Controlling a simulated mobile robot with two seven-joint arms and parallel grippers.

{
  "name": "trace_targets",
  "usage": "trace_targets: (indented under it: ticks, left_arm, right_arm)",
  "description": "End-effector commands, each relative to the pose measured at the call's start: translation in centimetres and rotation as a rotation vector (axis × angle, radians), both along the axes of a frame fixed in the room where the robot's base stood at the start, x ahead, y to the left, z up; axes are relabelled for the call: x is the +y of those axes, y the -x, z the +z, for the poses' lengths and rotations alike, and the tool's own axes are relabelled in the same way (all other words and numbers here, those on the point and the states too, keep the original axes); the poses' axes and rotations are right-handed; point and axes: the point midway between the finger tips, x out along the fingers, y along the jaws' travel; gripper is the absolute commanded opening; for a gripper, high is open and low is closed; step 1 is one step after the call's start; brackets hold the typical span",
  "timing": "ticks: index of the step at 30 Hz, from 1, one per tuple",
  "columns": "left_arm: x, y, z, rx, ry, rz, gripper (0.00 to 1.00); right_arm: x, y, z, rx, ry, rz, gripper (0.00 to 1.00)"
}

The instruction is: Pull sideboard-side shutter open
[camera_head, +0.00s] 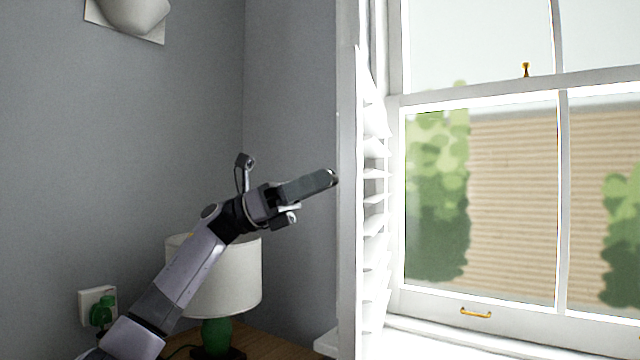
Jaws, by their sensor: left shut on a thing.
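A white louvred shutter (349,210) stands nearly edge-on to me at the left side of the window, swung out from the frame. Its slats show on the side toward the glass. My left gripper (333,179) reaches in from the lower left, with its fingertips at the shutter's left edge at about mid-height of the picture. It is shut on the shutter's edge; the exact contact is hard to see. My right gripper is out of view.
A lamp with a white shade (245,275) and green base stands on a wooden top (262,345) behind my left arm. A socket with a green plug (101,311) is on the grey wall. The sash window (480,300) fills the right side. A white wall fixture (135,15) is at top left.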

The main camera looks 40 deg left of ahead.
Motion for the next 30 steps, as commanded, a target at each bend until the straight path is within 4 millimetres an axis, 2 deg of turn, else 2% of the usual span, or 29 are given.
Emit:
trace_targets:
  ticks: [9, 10, 12, 23, 30]
  left_arm:
    - [0.0, 0.0, 0.0, 0.001, 0.001, 0.001, 0.0]
    - [0.0, 0.0, 0.0, 0.001, 0.001, 0.001, 0.31]
    - [0.0, 0.0, 0.0, 0.001, 0.001, 0.001, 0.53]
    - [0.4, 0.1, -0.2, 0.001, 0.002, 0.001, 0.53]
    - [3.7, 1.2, -1.7, 0.002, 0.002, 0.004, 0.53]
  right_arm:
    - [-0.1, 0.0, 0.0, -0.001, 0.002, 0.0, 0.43]
    - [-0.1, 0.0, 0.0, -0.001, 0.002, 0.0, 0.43]
    - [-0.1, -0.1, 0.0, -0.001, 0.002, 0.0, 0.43]
    - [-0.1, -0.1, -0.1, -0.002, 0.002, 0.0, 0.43]
    - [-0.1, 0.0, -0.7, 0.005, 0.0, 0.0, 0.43]
